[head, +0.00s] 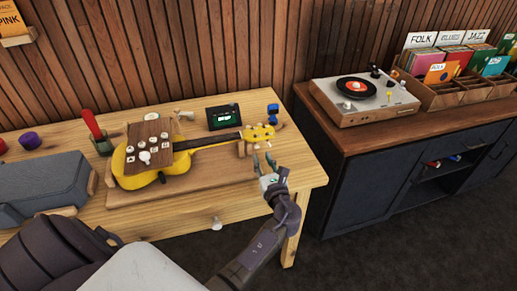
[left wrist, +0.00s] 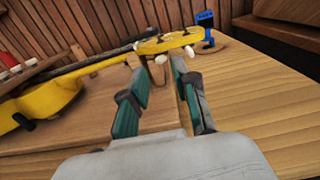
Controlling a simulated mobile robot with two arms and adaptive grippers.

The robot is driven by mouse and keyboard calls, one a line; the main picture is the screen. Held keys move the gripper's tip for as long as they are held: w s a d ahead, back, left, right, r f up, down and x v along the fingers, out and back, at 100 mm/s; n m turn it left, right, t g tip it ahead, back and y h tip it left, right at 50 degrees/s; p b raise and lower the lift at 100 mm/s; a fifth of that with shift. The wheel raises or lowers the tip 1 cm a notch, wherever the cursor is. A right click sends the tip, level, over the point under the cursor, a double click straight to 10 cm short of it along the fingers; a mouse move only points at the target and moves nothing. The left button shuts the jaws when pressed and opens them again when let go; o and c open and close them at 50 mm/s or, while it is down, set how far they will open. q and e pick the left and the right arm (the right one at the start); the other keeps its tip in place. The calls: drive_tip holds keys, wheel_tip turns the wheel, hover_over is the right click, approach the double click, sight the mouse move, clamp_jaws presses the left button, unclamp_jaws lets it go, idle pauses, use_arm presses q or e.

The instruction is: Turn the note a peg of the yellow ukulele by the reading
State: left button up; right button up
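The yellow ukulele (head: 178,163) lies on the table with its neck pointing right. Its yellow headstock (head: 258,132) carries small pale pegs; the headstock also shows in the left wrist view (left wrist: 165,43). A white peg (left wrist: 161,59) appears between my left fingertips and another (left wrist: 189,51) just right of them; I cannot tell which is note a. My left gripper (head: 264,161) is open, just in front of the headstock, its fingers apart in the left wrist view (left wrist: 162,69). A dark screen (head: 223,117) behind the neck shows a green reading, too small to read. My right gripper is not in view.
A brown board with white knobs (head: 135,131) is over the ukulele's body. A blue device (head: 272,110) stands beyond the headstock. A grey case (head: 40,185) lies at left. A turntable (head: 360,92) stands on the dark cabinet at right. The table's front right corner is clear.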

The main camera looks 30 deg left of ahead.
sight(258, 148)
use_arm(q)
drive_tip(key=x, duration=0.5)
clamp_jaws()
